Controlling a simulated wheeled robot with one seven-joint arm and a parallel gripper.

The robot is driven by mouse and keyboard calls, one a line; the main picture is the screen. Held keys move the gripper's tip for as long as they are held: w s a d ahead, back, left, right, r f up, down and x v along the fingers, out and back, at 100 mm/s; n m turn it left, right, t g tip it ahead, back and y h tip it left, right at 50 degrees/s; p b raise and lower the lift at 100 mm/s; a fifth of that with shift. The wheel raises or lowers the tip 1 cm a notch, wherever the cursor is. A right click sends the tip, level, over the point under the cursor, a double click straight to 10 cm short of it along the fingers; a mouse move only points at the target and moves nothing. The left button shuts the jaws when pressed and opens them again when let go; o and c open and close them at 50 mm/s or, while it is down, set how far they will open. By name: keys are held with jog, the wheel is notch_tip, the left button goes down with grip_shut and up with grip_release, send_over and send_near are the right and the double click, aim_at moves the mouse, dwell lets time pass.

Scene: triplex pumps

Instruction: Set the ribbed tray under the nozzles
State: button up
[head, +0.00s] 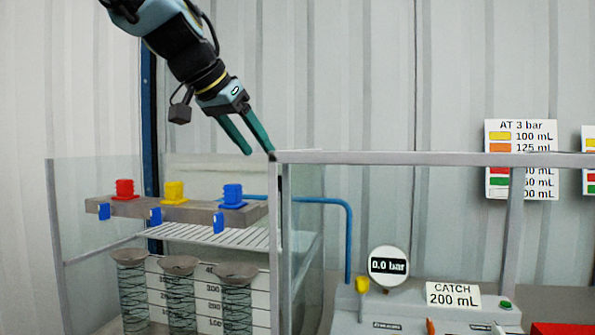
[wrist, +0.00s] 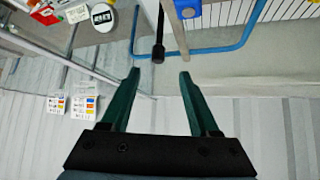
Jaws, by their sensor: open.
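A white ribbed tray (head: 240,238) lies level inside the clear-walled case, just below a grey bar (head: 185,210) and above the funnels. The bar carries red (head: 125,189), yellow (head: 174,191) and blue (head: 233,195) ribbed nozzle pieces on top, with small blue tabs on its front. The bar hides part of the tray. A white ribbed surface, apparently the tray, also shows at the top right of the wrist view (wrist: 275,11). My gripper (head: 263,152) is open and empty, above and right of the bar, near the case's top corner; its green fingers also show in the wrist view (wrist: 159,72).
Funnels (head: 179,264) on coiled tubes stand before a measuring scale. A grey rail (head: 420,158) runs right from the case corner, close to my fingertips. A blue pipe (head: 349,240), a 0.0 bar gauge (head: 388,266) and a "CATCH 200 mL" sign (head: 453,294) are at the right.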

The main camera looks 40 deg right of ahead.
jog(key=p+x, duration=0.1)
jog(key=x, duration=0.2)
jog(key=p+x, duration=0.1)
jog(key=x, duration=0.3)
jog(key=p+x, duration=0.1)
jog(key=x, duration=0.3)
jog(key=shift+s+d+r, duration=0.1)
jog(key=shift+d+r, duration=0.2)
jog(key=shift+d, duration=0.2)
grip_shut()
dwell(0.8)
